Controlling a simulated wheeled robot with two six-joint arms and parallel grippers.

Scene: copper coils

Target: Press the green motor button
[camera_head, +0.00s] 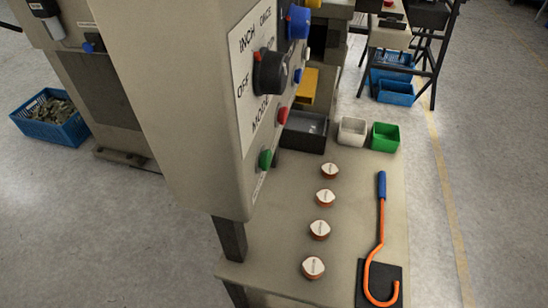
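The green button (265,159) sits low on the side face of the beige control box (185,110). A red button (283,115) is above it and to its right. A large black mode knob (270,72) with a red mark is above both, on a white label with "OFF", "INCH" and "ONCE". Neither of my grippers shows in the view, and nothing visible touches the green button.
Below the box, a beige table (345,240) holds several copper coils (320,229) in a row and an orange hook with a blue handle (382,215). Black, white and green bins (385,137) stand at its back. Floor is free at right.

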